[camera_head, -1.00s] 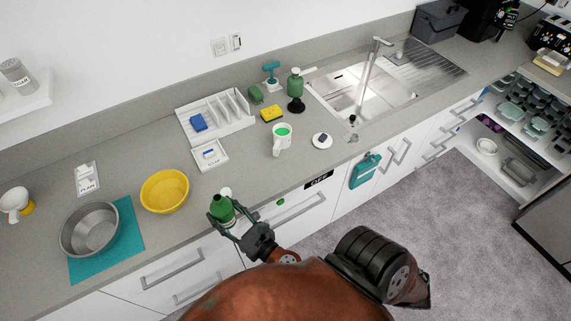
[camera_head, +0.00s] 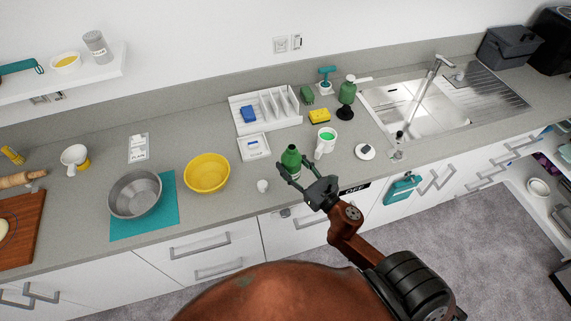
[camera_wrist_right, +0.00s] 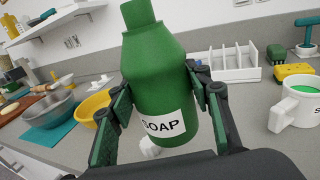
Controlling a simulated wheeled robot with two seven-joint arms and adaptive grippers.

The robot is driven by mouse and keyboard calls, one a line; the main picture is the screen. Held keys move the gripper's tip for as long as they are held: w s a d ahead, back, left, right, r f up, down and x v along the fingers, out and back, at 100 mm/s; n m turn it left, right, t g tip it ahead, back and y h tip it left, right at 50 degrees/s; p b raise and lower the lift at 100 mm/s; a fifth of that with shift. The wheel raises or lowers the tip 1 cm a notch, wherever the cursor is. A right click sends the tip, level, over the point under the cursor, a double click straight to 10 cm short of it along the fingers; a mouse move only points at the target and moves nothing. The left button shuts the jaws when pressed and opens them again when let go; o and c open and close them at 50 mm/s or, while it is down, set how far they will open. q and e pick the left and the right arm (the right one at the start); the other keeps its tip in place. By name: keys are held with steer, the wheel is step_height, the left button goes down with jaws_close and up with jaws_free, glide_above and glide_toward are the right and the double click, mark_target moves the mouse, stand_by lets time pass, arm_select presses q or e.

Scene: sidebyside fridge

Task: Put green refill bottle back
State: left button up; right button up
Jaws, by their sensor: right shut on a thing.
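The green refill bottle (camera_head: 291,158) has a white label reading SOAP, which shows in the right wrist view (camera_wrist_right: 158,85). My right gripper (camera_head: 295,172) is shut on the bottle's body and holds it roughly upright near the front edge of the counter. Its two fingers lie on either side of the bottle in the right wrist view. A small white round thing (camera_head: 263,186) sits on the counter to the left of the bottle. A green soap dispenser (camera_head: 347,93) stands on a black base near the sink. My left gripper is not in view.
A white mug with green contents (camera_head: 326,141), a yellow bowl (camera_head: 207,186), a steel bowl (camera_head: 121,205) on a teal mat, a white rack (camera_head: 284,123) and a yellow sponge (camera_head: 320,116) stand on the counter. The sink (camera_head: 440,120) is at the right, a wall shelf (camera_head: 60,82) at the upper left.

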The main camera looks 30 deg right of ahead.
steer(key=w+d+f, duration=0.1)
steer(key=w+f, duration=0.3)
steer(key=w+d+f, duration=0.2)
steer(key=w+f, duration=0.2)
steer(key=w+d+f, duration=0.2)
steer(key=w+f, duration=0.2)
steer(key=w, duration=0.1)
steer(key=shift+d, duration=0.2)
steer(key=shift+f, duration=0.3)
steer(key=o, duration=1.7)
